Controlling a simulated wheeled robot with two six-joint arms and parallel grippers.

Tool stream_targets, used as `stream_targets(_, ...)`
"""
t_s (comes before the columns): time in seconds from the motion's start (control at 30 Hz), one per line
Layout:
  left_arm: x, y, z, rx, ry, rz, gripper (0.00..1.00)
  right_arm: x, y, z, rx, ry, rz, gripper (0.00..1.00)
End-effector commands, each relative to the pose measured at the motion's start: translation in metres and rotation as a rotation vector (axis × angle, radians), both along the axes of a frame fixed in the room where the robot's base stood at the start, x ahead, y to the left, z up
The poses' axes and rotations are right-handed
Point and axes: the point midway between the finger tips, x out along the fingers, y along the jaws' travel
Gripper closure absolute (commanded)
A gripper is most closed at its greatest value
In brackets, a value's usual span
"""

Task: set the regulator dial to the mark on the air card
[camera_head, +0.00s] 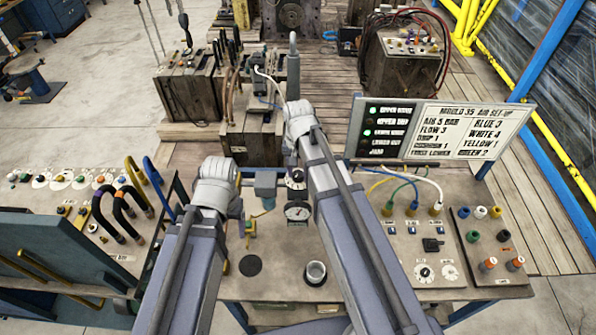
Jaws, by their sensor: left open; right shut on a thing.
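The air card (471,131) stands upright at the right, lettered "MOULD 35 AIR SET UP", with a line that reads as "AIR 5 BAR". The regulator dial (295,180) is a small black and white round part at the middle of the bench, with a round white gauge (297,212) just below it. My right gripper (292,160) is shut at the top of the regulator dial, mostly hidden by my own arm. The dial's setting and the gauge needle are too small to read. My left gripper (236,208) is open, left of the gauge, its fingertips hardly visible.
A lamp panel (383,130) beside the card has two green lamps lit. Coloured hoses run to a valve block (412,212) on the right. A cup (315,273) stands at the bench front. A socket panel with looped cables (120,205) is at the left.

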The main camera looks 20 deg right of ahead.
Motion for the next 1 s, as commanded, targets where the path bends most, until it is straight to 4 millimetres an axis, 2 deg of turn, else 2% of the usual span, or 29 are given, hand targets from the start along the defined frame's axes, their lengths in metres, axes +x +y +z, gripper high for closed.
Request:
stream_targets(0.6,0.0,0.0,-0.0002,0.0,0.0,0.0,0.27,-0.0006,0.0001,-0.0002,0.0,0.001,-0.036,1.0)
stream_targets(0.63,0.0,0.0,-0.0002,0.0,0.0,0.0,0.27,-0.0006,0.0001,-0.0002,0.0,0.001,-0.036,0.53)
stream_targets(0.87,0.0,0.0,-0.0001,0.0,0.0,0.0,0.27,-0.0003,0.0001,-0.0001,0.0,0.001,-0.036,0.27)
stream_targets(1.0,0.0,0.0,-0.0001,0.0,0.0,0.0,0.27,-0.0003,0.0001,-0.0001,0.0,0.0,-0.036,0.25)
